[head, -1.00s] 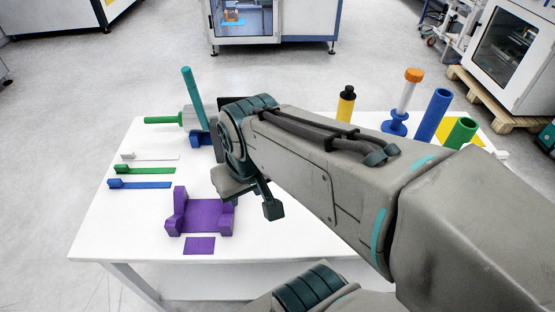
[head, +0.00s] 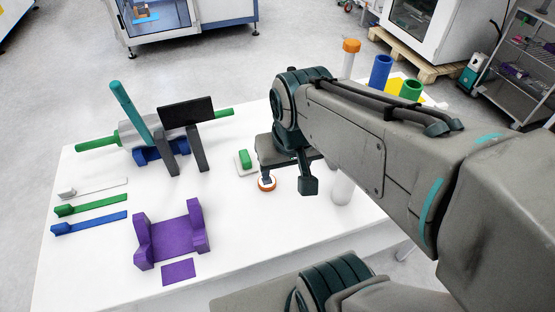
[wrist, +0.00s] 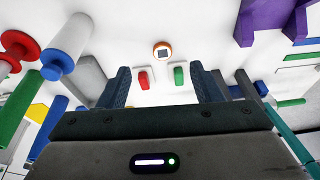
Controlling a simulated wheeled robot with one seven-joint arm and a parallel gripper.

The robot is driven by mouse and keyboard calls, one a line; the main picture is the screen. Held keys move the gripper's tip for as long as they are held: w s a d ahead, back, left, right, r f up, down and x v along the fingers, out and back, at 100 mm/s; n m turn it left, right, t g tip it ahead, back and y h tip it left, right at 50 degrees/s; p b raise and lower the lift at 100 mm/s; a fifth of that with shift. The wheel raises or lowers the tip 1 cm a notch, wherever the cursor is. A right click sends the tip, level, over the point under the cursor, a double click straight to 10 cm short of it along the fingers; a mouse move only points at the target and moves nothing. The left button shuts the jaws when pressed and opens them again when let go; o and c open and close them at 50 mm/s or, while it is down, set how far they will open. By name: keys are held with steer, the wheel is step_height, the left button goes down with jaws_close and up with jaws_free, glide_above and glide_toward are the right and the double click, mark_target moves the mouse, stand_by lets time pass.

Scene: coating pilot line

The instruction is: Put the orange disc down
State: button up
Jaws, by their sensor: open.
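The orange disc (head: 267,184), a small orange ring with a pale middle, appears to lie on the white table (head: 90,275) beside the tip of one finger in the head view. In the wrist view the disc (wrist: 162,50) shows beyond the fingertips, roughly centred between them, with a dark square mark on its face. My gripper (head: 287,182) is open and points down over the table. The exact height of the fingertips above the table cannot be told.
A green block (head: 246,159) on a white plate stands close to the disc; a red block (wrist: 143,79) shows in the wrist view. A purple cradle (head: 175,237) stands front left. A black panel (head: 186,111) stands behind. The table's front left is mostly clear.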

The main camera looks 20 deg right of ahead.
steer(key=w+f+m+g+b, duration=0.3)
steer(key=w+f+m+b, duration=0.4)
steer(key=w+m, duration=0.55)
glide_above(267, 183)
step_height(267, 183, down, 10)
steer(key=shift+w+r+p, duration=0.15)
steer(key=shift+r+p, duration=0.1)
steer(key=shift+p, duration=0.1)
steer(key=f, duration=0.5)
steer(key=shift+w+d, duration=0.1)
steer(key=shift+w, duration=0.15)
steer(key=c, duration=0.8)
steer(key=shift+r, duration=0.1)
